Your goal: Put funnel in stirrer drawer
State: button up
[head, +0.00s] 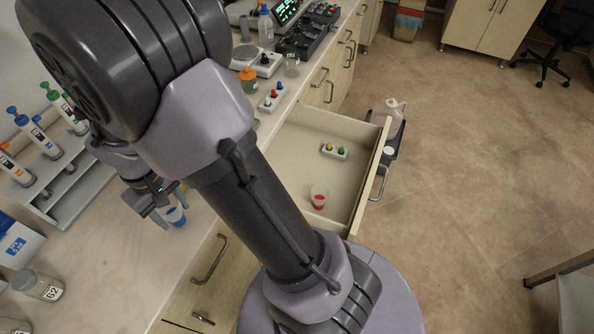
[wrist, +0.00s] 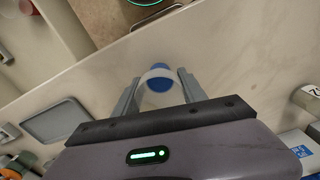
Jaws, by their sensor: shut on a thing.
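A small clear and blue piece, which I take for the funnel (head: 176,216), is between the fingers of my gripper (head: 170,206), over the pale counter at the left. In the wrist view the funnel (wrist: 158,80) shows a blue part and a clear rim between the two fingers of my gripper (wrist: 157,90). I cannot tell whether it touches the counter. The open drawer (head: 349,126) is right of my arm.
A grey rack (head: 75,190) with several pipettes stands on the counter at left. A jar marked 62 (head: 38,285) is at lower left. An orange jar (head: 248,80), a knobbed block (head: 271,98) and instruments stand at the back. The drawer has free floor space.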

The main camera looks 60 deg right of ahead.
aim_at(329, 179)
jog(key=l+z, duration=0.1)
jog(key=z, duration=0.4)
jog(key=l+z, duration=0.1)
jog(key=z, duration=0.35)
jog(key=i+j, duration=0.05)
